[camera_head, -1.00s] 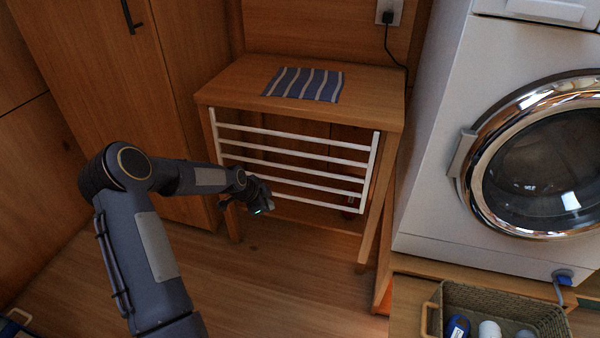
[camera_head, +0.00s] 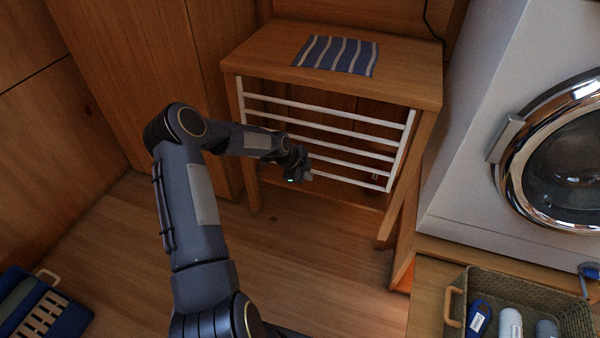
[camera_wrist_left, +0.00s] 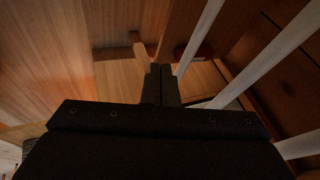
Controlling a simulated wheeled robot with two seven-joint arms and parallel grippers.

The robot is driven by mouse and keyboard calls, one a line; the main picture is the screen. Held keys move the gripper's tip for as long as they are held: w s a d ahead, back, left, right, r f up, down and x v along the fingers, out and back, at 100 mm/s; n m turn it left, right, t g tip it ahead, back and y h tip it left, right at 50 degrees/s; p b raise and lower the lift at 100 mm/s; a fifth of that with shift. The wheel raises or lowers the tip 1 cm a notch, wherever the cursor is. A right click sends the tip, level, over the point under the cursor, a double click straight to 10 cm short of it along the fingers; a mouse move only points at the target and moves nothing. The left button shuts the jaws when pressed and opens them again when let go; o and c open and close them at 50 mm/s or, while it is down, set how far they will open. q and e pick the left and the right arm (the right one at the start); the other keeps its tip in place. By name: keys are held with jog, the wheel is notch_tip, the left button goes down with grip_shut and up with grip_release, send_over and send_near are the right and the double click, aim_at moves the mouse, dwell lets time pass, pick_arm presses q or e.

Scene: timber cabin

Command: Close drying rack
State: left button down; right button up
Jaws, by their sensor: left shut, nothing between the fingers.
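The drying rack (camera_head: 343,138) is a white frame with several bars, set under the top of a wooden table (camera_head: 410,82). In the head view it hangs steeply down across the table's front, its lower end tilted a little outward. My left gripper (camera_head: 306,176) is shut and empty at the rack's lower left, close to the lowest bar. I cannot tell whether it touches. In the left wrist view the shut fingers (camera_wrist_left: 160,84) point ahead, with white rack bars (camera_wrist_left: 246,82) just to their right. My right gripper is not in view.
A striped blue cloth (camera_head: 337,55) lies on the table top. A white washing machine (camera_head: 470,130) stands at the right, with a woven basket (camera_head: 456,300) of bottles in front. A blue crate (camera_head: 62,318) is at the lower left. The floor before the table is clear.

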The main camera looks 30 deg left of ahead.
aim_at(313, 170)
pick_arm(q)
jog(key=shift+w+a+f, duration=0.2)
jog(key=shift+w, duration=0.5)
jog(key=shift+w+a+f, duration=0.15)
jog(key=shift+w+f, duration=0.05)
jog(key=shift+w, duration=0.45)
jog(key=shift+b, duration=0.3)
jog(key=b, duration=0.1)
jog(key=w, duration=0.1)
jog(key=b, duration=0.1)
jog(key=shift+w+a+f+t+b, duration=0.25)
jog(key=shift+w+f+t+b, duration=0.05)
jog(key=shift+w+f, duration=0.1)
jog(key=shift+w+r, duration=0.1)
jog(key=shift+r, duration=0.25)
jog(key=shift+a, duration=0.1)
jog(key=shift+r, duration=0.1)
